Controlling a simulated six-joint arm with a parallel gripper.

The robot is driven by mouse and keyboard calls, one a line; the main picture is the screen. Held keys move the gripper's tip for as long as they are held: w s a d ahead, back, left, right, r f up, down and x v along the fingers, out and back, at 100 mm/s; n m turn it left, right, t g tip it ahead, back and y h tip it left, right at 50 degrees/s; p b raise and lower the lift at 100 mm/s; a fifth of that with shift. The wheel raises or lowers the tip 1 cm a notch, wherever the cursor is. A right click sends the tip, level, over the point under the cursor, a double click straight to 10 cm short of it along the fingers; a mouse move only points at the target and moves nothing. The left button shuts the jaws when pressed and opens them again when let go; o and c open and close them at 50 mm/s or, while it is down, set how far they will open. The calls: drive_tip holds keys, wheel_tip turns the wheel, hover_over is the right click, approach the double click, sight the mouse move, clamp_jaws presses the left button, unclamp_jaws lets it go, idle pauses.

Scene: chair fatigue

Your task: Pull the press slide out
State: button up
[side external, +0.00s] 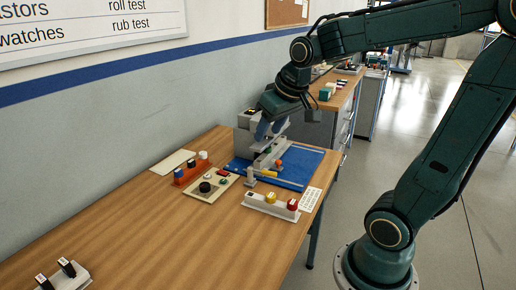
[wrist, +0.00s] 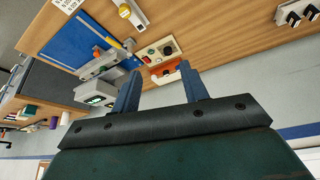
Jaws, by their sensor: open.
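The press (side external: 243,141) is a grey unit against the wall at the back of the blue mat (side external: 307,160). A light grey slide (side external: 267,158) extends from it over the mat, with an orange part (side external: 279,165) near its front end. In the wrist view the slide (wrist: 101,66) and press body (wrist: 95,90) show left of the fingers. My gripper (side external: 268,129) is in front of and above the press and partly covers it. In the wrist view my gripper (wrist: 160,86) has two blue fingers spread apart with nothing between them. I cannot tell how far out the slide is.
A control panel with a black knob (side external: 205,187) and an orange-red block with knobs (side external: 190,172) stand left of the mat. A white block with yellow and red buttons (side external: 271,203) is in front. The wooden table's left front (side external: 160,240) is mostly clear.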

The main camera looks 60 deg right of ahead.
drive_tip(key=w+d+f+m+g+h, duration=0.1)
drive_tip(key=w+d+f, duration=0.2)
drive_tip(key=d, duration=0.4)
drive_tip(key=w+d+f+m, duration=0.2)
drive_tip(key=w+d, duration=0.1)
drive_tip(key=d, duration=0.3)
drive_tip(key=m, duration=0.3)
hover_over(279, 161)
drive_tip(key=s+a, duration=0.4)
wheel_tip(279, 161, down, 10)
drive_tip(key=shift+g+h, duration=0.3)
drive_tip(key=shift+g, duration=0.1)
drive_tip(key=shift+x, duration=6.8)
drive_tip(key=shift+s, duration=0.1)
clamp_jaws()
